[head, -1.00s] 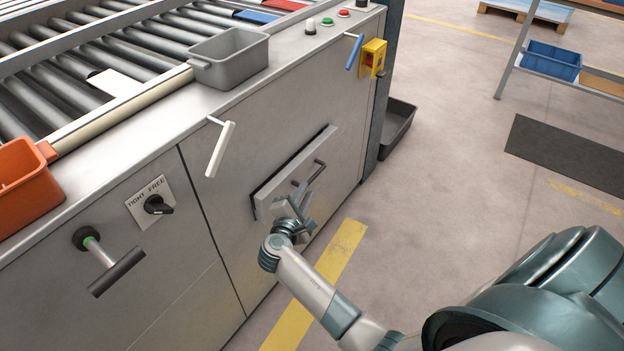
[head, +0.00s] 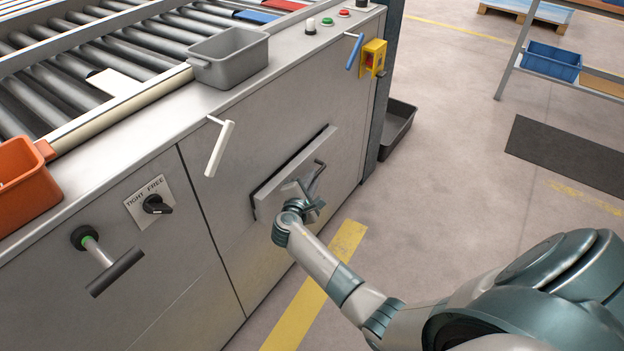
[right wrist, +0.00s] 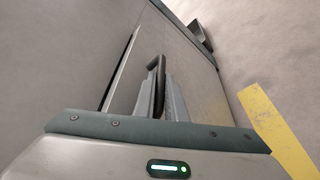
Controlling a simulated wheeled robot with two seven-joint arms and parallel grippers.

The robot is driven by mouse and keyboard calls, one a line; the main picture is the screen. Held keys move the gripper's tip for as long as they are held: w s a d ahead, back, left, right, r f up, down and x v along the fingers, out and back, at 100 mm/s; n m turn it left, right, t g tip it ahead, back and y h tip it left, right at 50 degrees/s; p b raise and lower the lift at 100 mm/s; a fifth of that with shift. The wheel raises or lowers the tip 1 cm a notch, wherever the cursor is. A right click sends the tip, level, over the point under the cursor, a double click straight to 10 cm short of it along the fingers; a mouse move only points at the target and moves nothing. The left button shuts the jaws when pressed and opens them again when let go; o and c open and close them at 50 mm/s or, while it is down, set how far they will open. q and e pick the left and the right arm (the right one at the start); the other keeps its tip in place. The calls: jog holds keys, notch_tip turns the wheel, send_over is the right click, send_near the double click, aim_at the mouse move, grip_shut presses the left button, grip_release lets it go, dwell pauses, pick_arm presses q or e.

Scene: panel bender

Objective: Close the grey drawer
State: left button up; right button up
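The grey drawer (head: 268,199) is a flat panel low in the machine's front, with a dark gap along its upper edge, so it stands slightly out. Its dark bar handle (head: 319,168) sticks out from the panel. My right gripper (head: 310,192) is at the handle, its fingers spread on either side of it. In the right wrist view the handle (right wrist: 155,68) runs down between the two fingers (right wrist: 161,98); whether they touch it is unclear. The drawer front (right wrist: 122,85) lies just beyond. My left gripper is not in view.
A white lever (head: 219,149) and a black-handled crank (head: 117,272) stick out of the machine's front. A grey bin (head: 232,66) and an orange bin (head: 22,192) stand on its ledge. A dark tray (head: 397,130) sits by the far corner. The floor at right is mostly clear.

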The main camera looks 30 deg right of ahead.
aim_at(301, 175)
grip_shut()
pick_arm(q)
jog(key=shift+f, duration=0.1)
pick_arm(e)
jog(key=w, duration=0.1)
jog(key=w+a+b, duration=0.1)
jog(key=w+b, duration=0.1)
jog(key=shift+w+a+f, duration=0.1)
jog(key=shift+w+a, duration=0.2)
jog(key=shift+w+r, duration=0.1)
jog(key=shift+r, duration=0.1)
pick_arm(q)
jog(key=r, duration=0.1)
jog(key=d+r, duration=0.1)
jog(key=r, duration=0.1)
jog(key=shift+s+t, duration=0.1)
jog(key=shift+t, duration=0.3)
pick_arm(e)
jog(key=shift+a, duration=0.1)
jog(key=shift+o, duration=1.9)
grip_release()
jog(key=shift+w, duration=0.1)
